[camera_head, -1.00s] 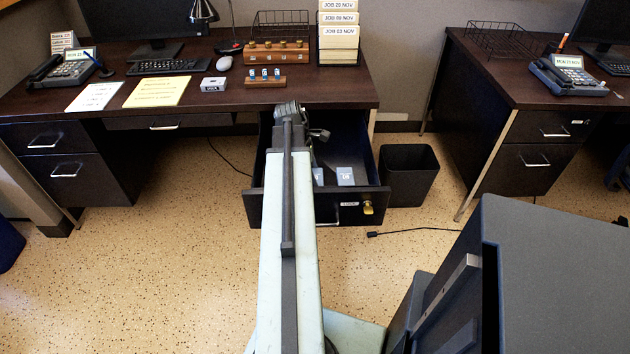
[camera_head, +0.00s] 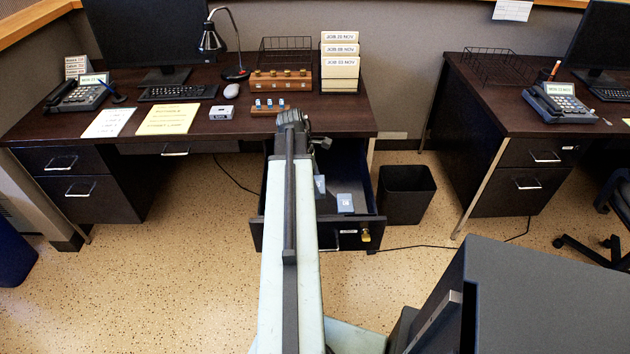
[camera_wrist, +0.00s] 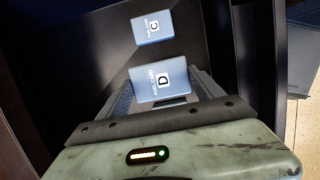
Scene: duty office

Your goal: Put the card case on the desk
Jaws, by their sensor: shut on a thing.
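A blue card case marked FUEL CARD D (camera_wrist: 162,84) is between the fingers of my gripper (camera_wrist: 165,92) in the wrist view. My gripper is shut on it, over the open drawer (camera_head: 352,157) of the left desk (camera_head: 338,108). In the head view the case (camera_head: 320,186) shows just right of my arm, which hides most of the gripper. A second blue case marked C (camera_wrist: 152,27) lies on the drawer floor; it also shows in the head view (camera_head: 345,203).
A black bin (camera_head: 406,194) stands right of the drawer. Bare desktop lies at the front right.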

